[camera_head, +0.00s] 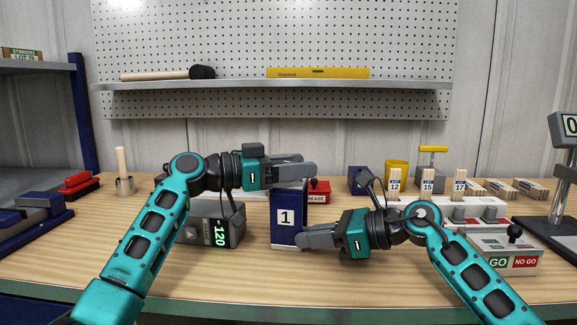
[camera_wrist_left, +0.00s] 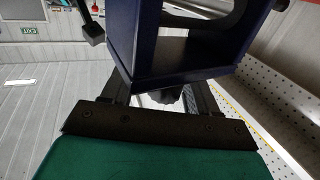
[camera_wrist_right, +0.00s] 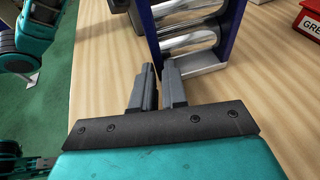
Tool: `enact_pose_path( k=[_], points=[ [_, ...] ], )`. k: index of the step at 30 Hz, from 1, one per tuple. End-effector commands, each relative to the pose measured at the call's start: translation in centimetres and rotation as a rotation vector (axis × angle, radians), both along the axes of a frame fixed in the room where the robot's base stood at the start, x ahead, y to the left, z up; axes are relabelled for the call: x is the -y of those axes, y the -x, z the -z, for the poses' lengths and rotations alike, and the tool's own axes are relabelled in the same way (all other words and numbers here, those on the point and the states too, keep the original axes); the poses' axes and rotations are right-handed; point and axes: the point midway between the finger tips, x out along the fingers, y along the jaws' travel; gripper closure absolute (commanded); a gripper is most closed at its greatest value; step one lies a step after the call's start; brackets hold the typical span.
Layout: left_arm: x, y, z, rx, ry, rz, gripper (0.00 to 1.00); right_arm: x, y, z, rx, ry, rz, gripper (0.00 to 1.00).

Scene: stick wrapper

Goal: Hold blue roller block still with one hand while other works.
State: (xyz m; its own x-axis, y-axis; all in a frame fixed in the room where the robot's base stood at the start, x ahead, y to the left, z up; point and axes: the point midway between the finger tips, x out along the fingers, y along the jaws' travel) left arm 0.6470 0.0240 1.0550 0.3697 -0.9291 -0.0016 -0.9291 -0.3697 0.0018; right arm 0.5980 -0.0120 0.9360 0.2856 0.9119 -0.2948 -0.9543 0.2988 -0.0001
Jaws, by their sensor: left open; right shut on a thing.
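The blue roller block (camera_head: 286,222), marked 1, stands upright on the bench in the middle. My right gripper (camera_head: 303,240) is shut on the block's low right edge. In the right wrist view its fingers (camera_wrist_right: 160,88) are close together at the blue side panel (camera_wrist_right: 146,38), with silver rollers (camera_wrist_right: 190,42) beyond. My left gripper (camera_head: 312,170) is open at the block's top, its fingers hiding part of the upper edge. In the left wrist view the dark block (camera_wrist_left: 122,35) fills the upper middle, overlapping the finger tips; I cannot tell whether they touch it.
A box with a green 120 display (camera_head: 212,228) stands left of the block. A red grease box (camera_head: 319,190) is behind it. Numbered wooden sticks (camera_head: 428,182) stand at right, behind the GO/NO GO box (camera_head: 512,260). The front bench strip is clear.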

Motion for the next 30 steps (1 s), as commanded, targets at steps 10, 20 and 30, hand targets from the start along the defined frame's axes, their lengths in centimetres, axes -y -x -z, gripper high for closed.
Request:
enact_pose_path(
  k=[10, 20, 30],
  points=[
    [-0.09, -0.08, -0.01, 0.001, -0.003, -0.019, 0.41, -0.06, 0.09, 0.08, -0.001, 0.002, -0.003, 1.0],
    [-0.14, -0.33, 0.1, 0.001, -0.006, -0.212, 0.41, -0.09, 0.12, 0.1, -0.001, 0.002, -0.004, 1.0],
    [-0.23, -0.55, -0.01, 0.002, -0.002, -0.391, 0.41, -0.11, 0.12, 0.11, -0.001, 0.002, -0.005, 1.0]
  ],
)
